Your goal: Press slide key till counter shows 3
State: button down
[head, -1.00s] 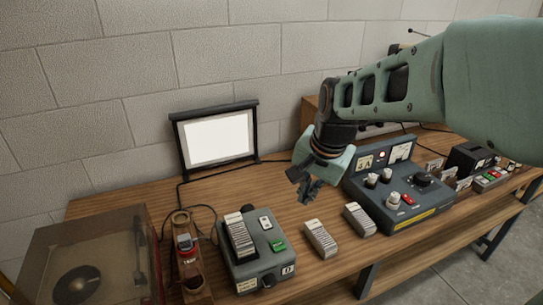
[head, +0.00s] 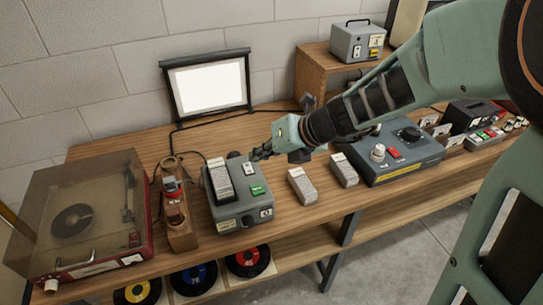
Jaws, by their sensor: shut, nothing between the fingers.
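The grey slide projector (head: 232,215) stands on the wooden bench with a slide tray (head: 219,180) in its top left. A green key (head: 257,190) and a white switch plate (head: 249,169) are on its top. A small white counter window (head: 265,213) on its front right appears to read 0, though it is tiny. My gripper (head: 256,155) is shut and empty, pointing left, just above and behind the projector's back right corner. It looks apart from the green key. The lit white screen (head: 208,87) stands behind.
Two spare slide trays (head: 302,186) (head: 344,170) lie right of the projector. A grey control console (head: 395,165) stands further right, partly behind my arm. A red-topped viewer on a wooden stand (head: 180,222) and a covered turntable (head: 85,215) are at left.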

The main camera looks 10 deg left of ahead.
jog(key=shift+m, duration=0.3)
jog(key=shift+f, duration=0.1)
jog(key=b, duration=0.8)
send_over(260, 190)
notch_tip(260, 190, down, 7)
jog(key=shift+f, duration=0.8)
jog(key=shift+f+b, duration=0.1)
jog(key=shift+b, duration=0.2)
jog(key=shift+f, duration=0.3)
jog(key=shift+f+b, duration=0.45)
jog(key=shift+f, duration=0.05)
dwell(0.8)
dwell(0.3)
jog(key=shift+r+p, duration=0.9)
jog(key=shift+p, duration=0.1)
